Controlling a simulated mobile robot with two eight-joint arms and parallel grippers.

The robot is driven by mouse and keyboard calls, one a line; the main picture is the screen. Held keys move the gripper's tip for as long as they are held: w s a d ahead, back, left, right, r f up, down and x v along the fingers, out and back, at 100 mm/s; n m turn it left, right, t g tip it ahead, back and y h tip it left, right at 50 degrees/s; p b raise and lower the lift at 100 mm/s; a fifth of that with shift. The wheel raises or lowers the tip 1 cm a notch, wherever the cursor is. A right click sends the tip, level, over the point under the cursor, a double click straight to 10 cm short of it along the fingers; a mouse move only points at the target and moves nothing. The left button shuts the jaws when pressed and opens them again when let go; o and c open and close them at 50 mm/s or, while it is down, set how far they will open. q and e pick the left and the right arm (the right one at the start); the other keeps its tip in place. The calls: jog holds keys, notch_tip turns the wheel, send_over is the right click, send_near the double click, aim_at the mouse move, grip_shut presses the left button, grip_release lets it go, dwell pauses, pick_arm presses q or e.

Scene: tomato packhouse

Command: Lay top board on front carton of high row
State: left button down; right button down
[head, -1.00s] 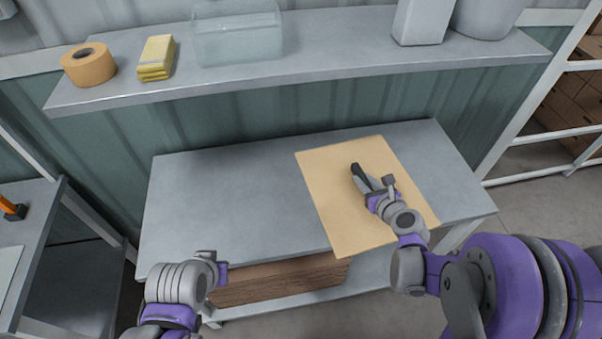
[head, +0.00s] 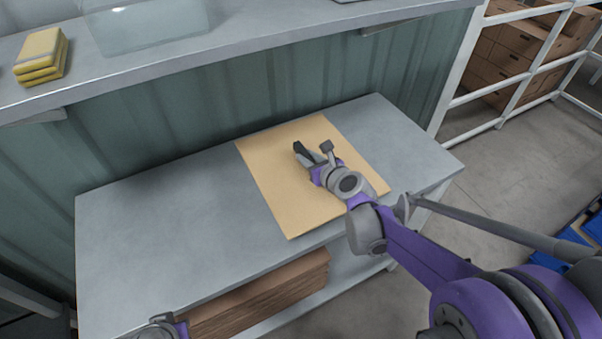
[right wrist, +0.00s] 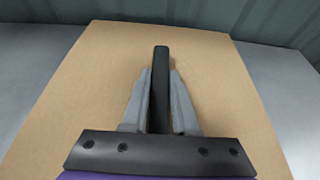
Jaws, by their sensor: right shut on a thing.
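The top board, a flat tan sheet (head: 280,200), is over the right part of the grey table, its front edge near the table's front edge. I cannot tell whether it touches the tabletop. My right gripper (head: 315,153) is over the board's middle. In the right wrist view, its fingers (right wrist: 160,100) are closed on a narrow black bar (right wrist: 161,65) above the board (right wrist: 85,75), apparently the board's handle. My left gripper (head: 165,332) is cut off at the bottom edge, its fingers unclear. I cannot pick out a high row or its front carton.
The grey table (head: 150,220) is bare left of the board. Brown flat sheets (head: 260,298) are stacked beneath it. A wall shelf (head: 240,47) holds yellow packs (head: 42,57) and a clear bin (head: 145,25). A white rack (head: 460,75) with brown boxes (head: 510,45) stands back right.

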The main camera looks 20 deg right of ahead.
jog(key=shift+f+b, duration=0.4)
jog(key=shift+f, duration=2)
jog(key=shift+f, duration=0.15)
jog(key=c, duration=0.7)
grip_release()
